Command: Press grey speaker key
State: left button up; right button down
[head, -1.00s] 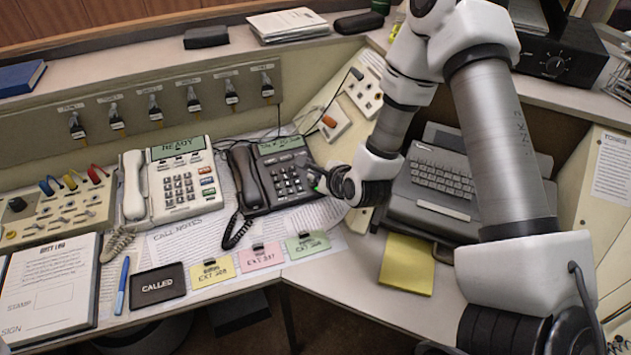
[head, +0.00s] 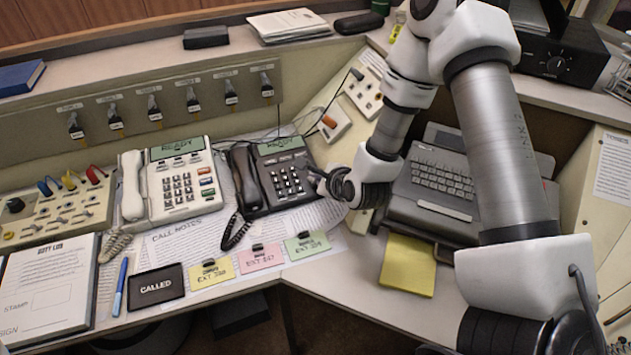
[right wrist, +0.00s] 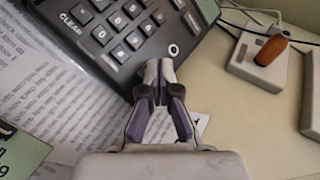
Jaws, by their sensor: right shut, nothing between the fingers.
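The dark grey desk phone (head: 262,203) stands right of the cream phone, its handset on its left side and its green display (head: 281,144) at the top. My right gripper (head: 312,174) is shut and empty at the right edge of its keypad. In the right wrist view the closed fingertips (right wrist: 159,66) point at the phone's keypad side (right wrist: 88,47), just below a small white ring mark (right wrist: 173,49). The speaker key cannot be made out clearly; the fingertips cover part of that area. Whether they touch the phone cannot be told. My left gripper is not in view.
The cream phone (head: 181,188) stands to the left. A small box with an orange switch (head: 329,122) is behind my gripper. A laptop-like keyboard unit (head: 435,185) lies to the right. Colored cards (head: 260,259) line the front edge.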

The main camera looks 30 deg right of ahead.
jog(key=shift+s+r+p, duration=0.15)
jog(key=shift+r+p, duration=0.3)
jog(key=shift+r, duration=0.3)
jog(key=shift+s+a+r+p, duration=0.1)
jog(key=shift+s+r+p, duration=0.1)
jog(key=shift+r+p, duration=0.85)
jog(key=shift+s+r+p, duration=0.15)
jog(key=shift+r+p, duration=0.5)
jog(key=shift+r, duration=0.8)
